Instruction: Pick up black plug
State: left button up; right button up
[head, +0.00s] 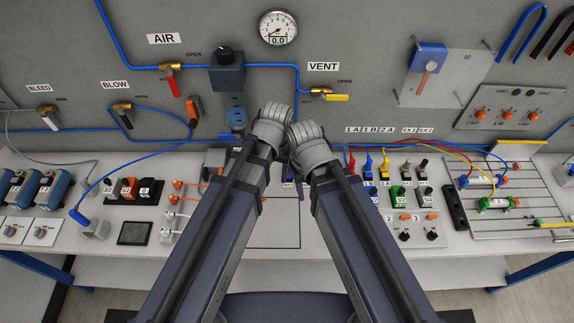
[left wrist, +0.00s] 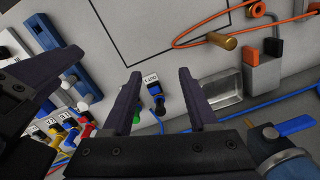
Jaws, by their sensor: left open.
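In the left wrist view my left gripper (left wrist: 160,76) is open, and nothing is gripped between its fingers. A small black plug (left wrist: 156,92) with a blue base and a white label shows in the gap, apart from both fingers. In the head view a small labelled blue socket (head: 287,174) shows between my two wrists, partly hidden. Dark plugs (head: 406,165) also stand under the EX labels at the right.
Red, blue and yellow plugs (head: 369,165) stand right of my wrists. A metal tray (left wrist: 222,92) and an orange cable (left wrist: 205,40) lie near the left gripper. A hose panel with a gauge (head: 278,28) rises behind the bench. Cylinders (head: 490,203) sit at the right.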

pick_arm(q)
jog(key=shift+n+h, duration=0.4)
jog(key=w+d, duration=0.1)
jog(key=w, duration=0.2)
jog(key=w+d+f+b, duration=0.1)
jog(key=w, duration=0.3)
jog(key=w+d+f, duration=0.1)
jog(key=w+d, duration=0.1)
jog(key=w, duration=0.2)
jog(key=shift+w+b, duration=0.2)
jog(key=shift+b, duration=0.15)
jog(key=shift+s+a+f+b, duration=0.1)
jog(key=shift+f+b, duration=0.3)
notch_tip(320, 180, down, 7)
jog(key=b, duration=0.7)
jog(key=shift+f, duration=0.1)
pick_arm(e)
notch_tip(320, 180, down, 10)
jog(key=shift+r, duration=0.1)
pick_arm(q)
grip_shut()
